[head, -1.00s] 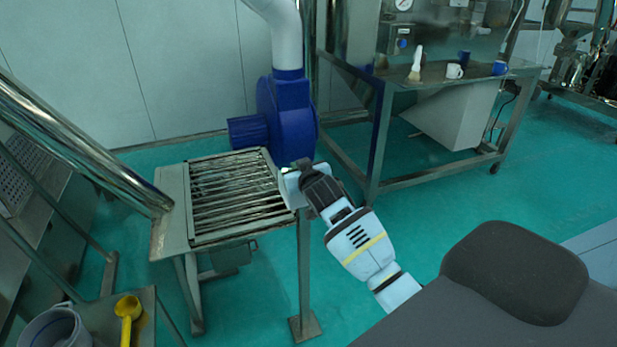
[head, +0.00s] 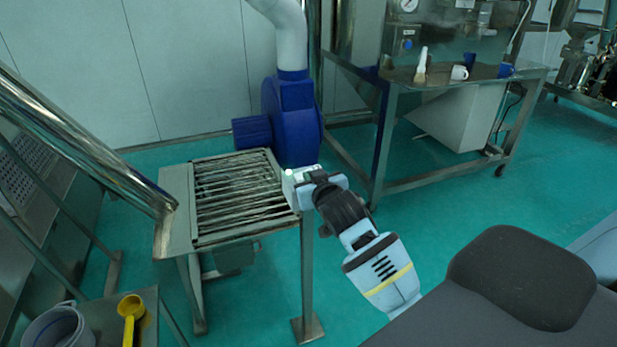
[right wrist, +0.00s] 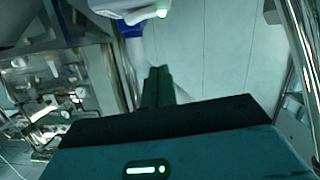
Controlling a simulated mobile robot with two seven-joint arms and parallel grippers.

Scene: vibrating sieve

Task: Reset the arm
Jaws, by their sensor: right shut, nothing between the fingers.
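My right arm comes in from the lower right in the head view, and its gripper (head: 292,188) is beside the right edge of the vibrating sieve (head: 177,205). The fingers hardly show there. In the right wrist view the right gripper (right wrist: 158,78) shows its dark fingers together, with nothing between them. The sieve is a metal frame with a barred top. I cannot tell in the head view whether the gripper touches its edge. My left gripper is not in view.
A blue blower (head: 291,120) with a pale duct stands behind the sieve. A steel table (head: 440,82) with a brush and mugs is at the back right. A bucket (head: 58,328) and a yellow scoop (head: 130,308) are at the lower left.

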